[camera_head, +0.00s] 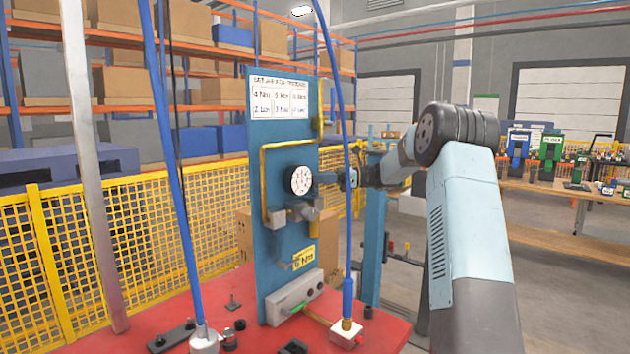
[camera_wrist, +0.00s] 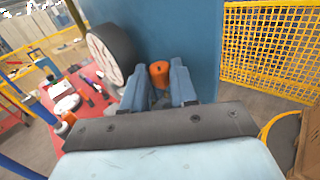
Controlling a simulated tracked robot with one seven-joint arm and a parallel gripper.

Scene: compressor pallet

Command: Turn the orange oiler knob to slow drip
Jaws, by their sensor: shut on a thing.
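The orange oiler knob (camera_wrist: 159,73) shows in the wrist view between the two blue fingers of my gripper (camera_wrist: 160,84). My gripper is shut on it, close to the face of the blue panel (camera_wrist: 178,35). In the head view, my gripper (camera_head: 346,179) reaches from the right to the upright blue panel (camera_head: 279,118), beside the white dial gauge (camera_head: 299,180). The knob cannot be made out in the head view. Any drip setting marks are not visible.
The gauge (camera_wrist: 106,55) is just left of my fingers in the wrist view. A brass pipe (camera_head: 265,185) runs along the panel. Blue hoses (camera_head: 176,160) rise from the red pallet (camera_head: 235,290). Yellow mesh fencing (camera_head: 110,235) stands behind. A wooden bench (camera_head: 560,190) is at right.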

